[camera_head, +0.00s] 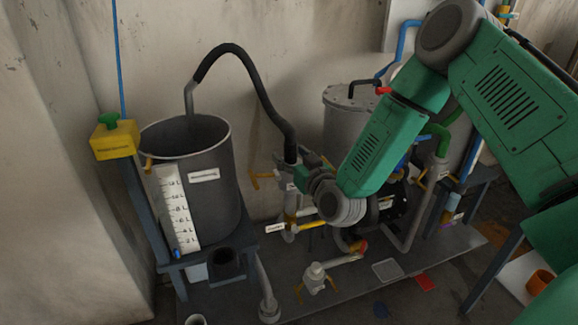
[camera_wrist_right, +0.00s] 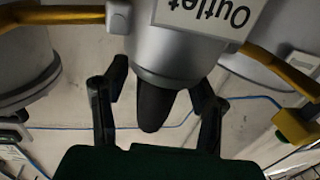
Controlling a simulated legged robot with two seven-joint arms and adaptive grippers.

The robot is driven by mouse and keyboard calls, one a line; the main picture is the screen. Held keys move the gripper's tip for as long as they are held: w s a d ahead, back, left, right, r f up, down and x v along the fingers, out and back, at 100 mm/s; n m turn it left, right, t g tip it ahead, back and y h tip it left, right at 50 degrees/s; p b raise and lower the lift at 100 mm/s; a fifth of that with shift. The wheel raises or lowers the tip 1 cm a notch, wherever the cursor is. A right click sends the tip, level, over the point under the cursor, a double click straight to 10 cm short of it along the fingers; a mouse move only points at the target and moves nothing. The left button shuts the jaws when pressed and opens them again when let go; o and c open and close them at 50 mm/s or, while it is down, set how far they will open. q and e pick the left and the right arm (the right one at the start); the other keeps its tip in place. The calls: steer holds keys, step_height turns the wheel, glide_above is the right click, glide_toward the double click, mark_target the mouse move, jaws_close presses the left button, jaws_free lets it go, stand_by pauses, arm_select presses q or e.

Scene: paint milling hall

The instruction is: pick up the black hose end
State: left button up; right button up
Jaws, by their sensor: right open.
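The black hose (camera_head: 258,90) arcs from a grey pipe in the tall grey tank over to the right. Its right end meets the fittings beside my right gripper (camera_head: 308,172). In the right wrist view, the black hose end (camera_wrist_right: 155,105) adjoins a grey fitting labelled "Outlet" (camera_wrist_right: 190,45), which appears upside down. The fingers of my right gripper (camera_wrist_right: 162,92) stand open on either side of the hose end, with visible gaps. In the head view my arm partly covers the fittings there. My left gripper is not in view.
The grey tank (camera_head: 222,180) with a level scale stands on a blue frame at left, with a yellow box (camera_head: 114,138) beside it. Yellow-handled valves, pipes and a lidded grey vessel (camera_head: 343,122) crowd the arm.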

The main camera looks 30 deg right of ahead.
mark_target(290, 128)
steer(key=shift+w+d+f, duration=0.1)
steer(key=shift+w+d, duration=0.05)
steer(key=shift+d, duration=0.2)
steer(key=shift+a+r, duration=0.2)
steer(key=shift+a, duration=0.3)
jaws_close()
steer(key=shift+a, duration=0.1)
steer(key=shift+d+r, duration=0.15)
steer(key=shift+d, duration=0.05)
steer(key=shift+d+r+p, duration=0.15)
steer(key=shift+r+p, duration=0.15)
steer(key=r+p, duration=0.3)
steer(key=r, duration=0.6)
steer(key=shift+a+r+p, duration=0.15)
steer(key=shift+a+p, duration=0.05)
steer(key=shift+p, duration=0.2)
steer(key=shift+d+r+p, duration=0.15)
steer(key=shift+r+p, duration=0.7)
steer(key=shift+r, duration=0.1)
steer(key=shift+r+p, duration=1.85)
steer(key=shift+r, duration=0.4)
